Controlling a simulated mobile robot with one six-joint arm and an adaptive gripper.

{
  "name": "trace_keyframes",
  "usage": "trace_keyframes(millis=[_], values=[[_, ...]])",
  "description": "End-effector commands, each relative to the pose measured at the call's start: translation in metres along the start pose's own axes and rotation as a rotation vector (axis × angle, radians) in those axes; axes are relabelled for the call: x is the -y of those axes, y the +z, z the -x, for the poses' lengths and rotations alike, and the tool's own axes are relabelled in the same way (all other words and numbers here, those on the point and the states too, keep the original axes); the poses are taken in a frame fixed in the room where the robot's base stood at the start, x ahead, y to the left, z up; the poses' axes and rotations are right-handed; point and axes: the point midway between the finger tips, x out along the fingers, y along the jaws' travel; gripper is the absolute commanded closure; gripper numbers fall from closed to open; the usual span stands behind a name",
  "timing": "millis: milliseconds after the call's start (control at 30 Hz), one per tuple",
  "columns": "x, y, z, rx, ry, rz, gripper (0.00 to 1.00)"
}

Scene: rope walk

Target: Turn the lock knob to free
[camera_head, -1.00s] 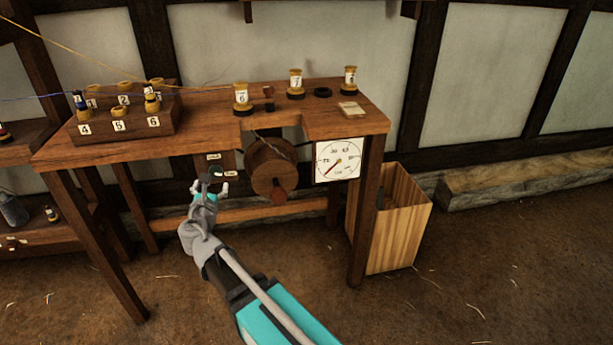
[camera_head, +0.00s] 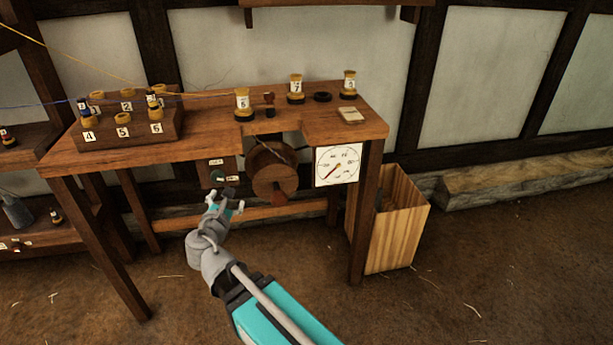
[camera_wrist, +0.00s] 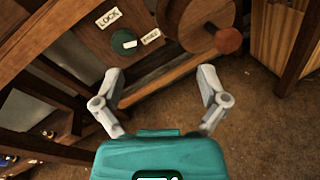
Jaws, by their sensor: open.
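The lock knob is a dark green round knob (camera_wrist: 124,42) with a white mark, on a wooden panel (camera_wrist: 95,45) under the bench. In the wrist view it sits between a "LOCK" label (camera_wrist: 108,18) at upper left and a second label (camera_wrist: 151,37) at right, probably "FREE". The white mark points toward the right-hand label. In the head view the knob (camera_head: 217,177) shows small, just beyond my gripper (camera_head: 227,203). In the wrist view my gripper (camera_wrist: 160,83) is open and empty, its fingers spread and apart from the knob.
A wooden drum (camera_head: 272,170) with a reddish crank handle (camera_head: 279,197) is right of the knob. A dial (camera_head: 337,165) hangs on the bench (camera_head: 215,110) front. A wooden bin (camera_head: 403,225) stands at right. Bench legs flank the space; the floor in front is open.

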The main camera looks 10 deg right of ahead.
Motion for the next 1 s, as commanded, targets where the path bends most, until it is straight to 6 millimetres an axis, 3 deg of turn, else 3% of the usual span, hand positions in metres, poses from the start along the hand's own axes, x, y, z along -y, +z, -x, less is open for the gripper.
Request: trace_keyframes(millis=[100,1000], values=[[0.010,0.014,-0.004,-0.017,-0.050,-0.072,0.07],[0.085,0.070,-0.018,-0.102,-0.439,-0.618,0.07]])
